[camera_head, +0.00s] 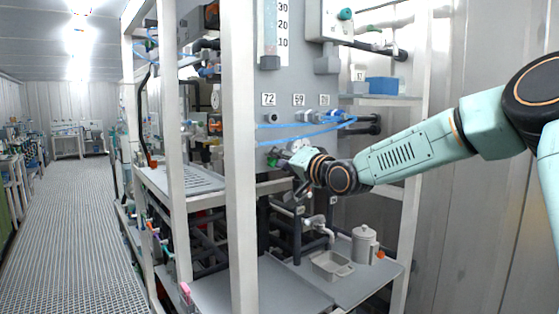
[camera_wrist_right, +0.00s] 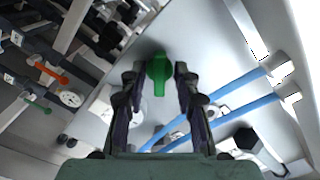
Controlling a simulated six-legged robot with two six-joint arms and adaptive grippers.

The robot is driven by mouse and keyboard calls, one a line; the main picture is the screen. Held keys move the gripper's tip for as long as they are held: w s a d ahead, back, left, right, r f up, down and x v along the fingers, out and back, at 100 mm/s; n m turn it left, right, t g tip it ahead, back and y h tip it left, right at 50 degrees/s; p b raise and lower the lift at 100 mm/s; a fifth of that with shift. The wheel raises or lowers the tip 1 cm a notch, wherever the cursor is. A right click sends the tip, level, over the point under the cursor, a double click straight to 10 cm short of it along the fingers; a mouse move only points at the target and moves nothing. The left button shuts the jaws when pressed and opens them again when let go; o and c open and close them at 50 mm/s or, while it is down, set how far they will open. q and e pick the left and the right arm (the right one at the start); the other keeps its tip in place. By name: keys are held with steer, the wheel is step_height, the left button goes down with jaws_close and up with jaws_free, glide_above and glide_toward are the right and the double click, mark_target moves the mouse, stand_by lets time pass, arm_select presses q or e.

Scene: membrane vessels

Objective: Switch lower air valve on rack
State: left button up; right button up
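The green valve handle (camera_wrist_right: 158,72) is on the grey panel of the rack, and it also shows as a small green spot in the head view (camera_head: 272,162), below the blue hoses. My right gripper (camera_wrist_right: 156,82) reaches the panel from the right, with its fingers on either side of the handle. The fingers are open, and a narrow gap seems to show on each side of the handle. In the head view the right gripper (camera_head: 283,160) partly covers the valve. My left gripper is in neither view.
Blue hoses (camera_head: 300,128) run across the panel just above the gripper. A white rack post (camera_head: 240,160) stands close to its left. Below are a shelf with a grey tray (camera_head: 331,266) and a lidded jug (camera_head: 364,245). A walkway (camera_head: 75,230) lies free at left.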

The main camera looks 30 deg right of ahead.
jaws_close()
steer(key=shift+m+p, duration=2.2)
steer(key=shift+m, duration=1.9)
